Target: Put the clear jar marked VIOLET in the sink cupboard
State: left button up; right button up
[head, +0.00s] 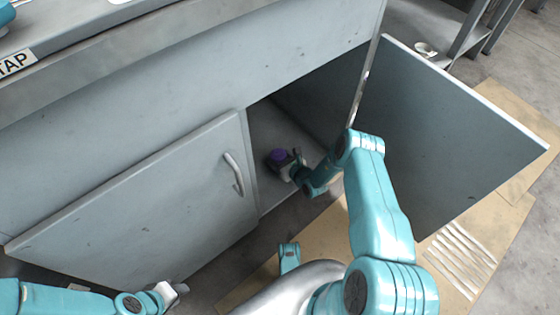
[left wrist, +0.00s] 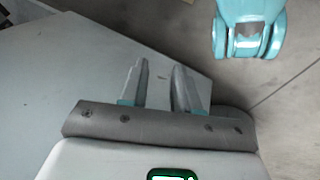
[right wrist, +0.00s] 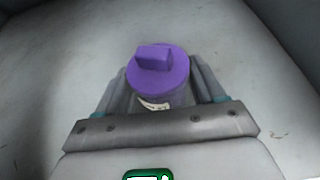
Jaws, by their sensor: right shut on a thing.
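The jar (right wrist: 158,76) has a purple lid with a raised grip and a small pale label whose text I cannot read. In the head view the jar (head: 279,157) is inside the open right side of the sink cupboard (head: 262,125), over its floor. My right gripper (head: 291,170) reaches in through the opening and is shut on the jar; its fingers (right wrist: 158,92) flank the jar in the right wrist view. I cannot tell whether the jar touches the cupboard floor. My left gripper (left wrist: 157,85) is empty, its fingers apart, near the closed left door (head: 150,205).
The right cupboard door (head: 450,130) stands wide open beside my right arm. A handle (head: 234,174) sticks out from the left door. Flat cardboard (head: 320,235) lies on the floor in front. The cupboard floor around the jar looks clear.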

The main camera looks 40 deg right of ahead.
jog(key=shift+r, duration=0.1)
jog(key=o, duration=1.2)
pick_arm(q)
jog(key=shift+r, duration=0.1)
pick_arm(e)
jog(key=shift+s+r+p, duration=0.25)
jog(key=shift+s+p, duration=0.05)
jog(key=shift+p, duration=0.1)
pick_arm(q)
jog(key=s+r+g+p, duration=0.1)
jog(key=s+r+p, duration=0.2)
jog(key=r+p, duration=0.2)
jog(key=shift+d+r, duration=0.25)
jog(key=shift+d, duration=0.2)
pick_arm(e)
jog(key=v, duration=1.1)
jog(key=shift+s, duration=0.2)
